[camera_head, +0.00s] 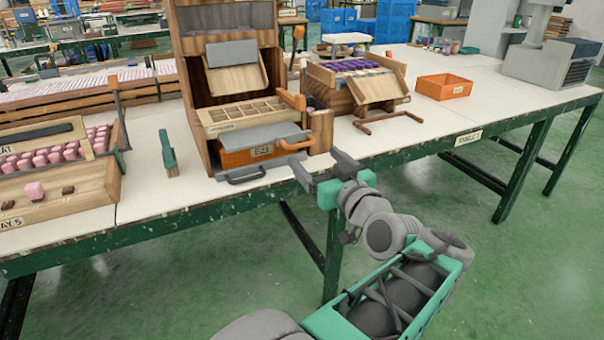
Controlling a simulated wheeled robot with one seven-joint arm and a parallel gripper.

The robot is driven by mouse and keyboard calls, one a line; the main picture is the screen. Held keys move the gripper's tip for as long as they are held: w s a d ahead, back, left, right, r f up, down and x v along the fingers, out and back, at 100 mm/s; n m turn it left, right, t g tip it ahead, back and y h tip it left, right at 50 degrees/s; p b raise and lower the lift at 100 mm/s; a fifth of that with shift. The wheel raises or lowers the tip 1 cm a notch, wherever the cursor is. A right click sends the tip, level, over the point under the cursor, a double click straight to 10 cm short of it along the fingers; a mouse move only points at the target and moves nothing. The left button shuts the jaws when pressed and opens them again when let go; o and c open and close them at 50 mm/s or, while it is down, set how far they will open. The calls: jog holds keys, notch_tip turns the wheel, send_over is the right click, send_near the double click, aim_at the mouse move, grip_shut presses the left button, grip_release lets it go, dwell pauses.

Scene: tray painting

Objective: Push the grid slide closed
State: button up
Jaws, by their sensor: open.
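The grid slide (212,128) is a pale wooden tray with several square compartments. It sticks out from the front of the tall wooden cabinet (188,60) on the table. An orange handle (291,98) is at its right end. Below it are a grey plate (262,137) and an orange drawer (235,158) with a label and a dark front handle (240,178). My gripper (316,158) is open and empty, at the table's front edge, to the right of and nearer than the slide. It appears apart from the slide; the exact gap is unclear.
A wooden box with purple pieces (320,80) and an orange bin (443,87) stand to the right. A green-handled tool (167,153) and a tray of pink pieces (80,183) are at the left. The front table edge (420,150) is clear to the right.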

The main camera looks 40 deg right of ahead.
aim_at(303, 146)
jog(key=x, duration=0.7)
jog(key=shift+w+d, duration=0.15)
jog(key=shift+w, duration=0.25)
jog(key=shift+c, duration=0.5)
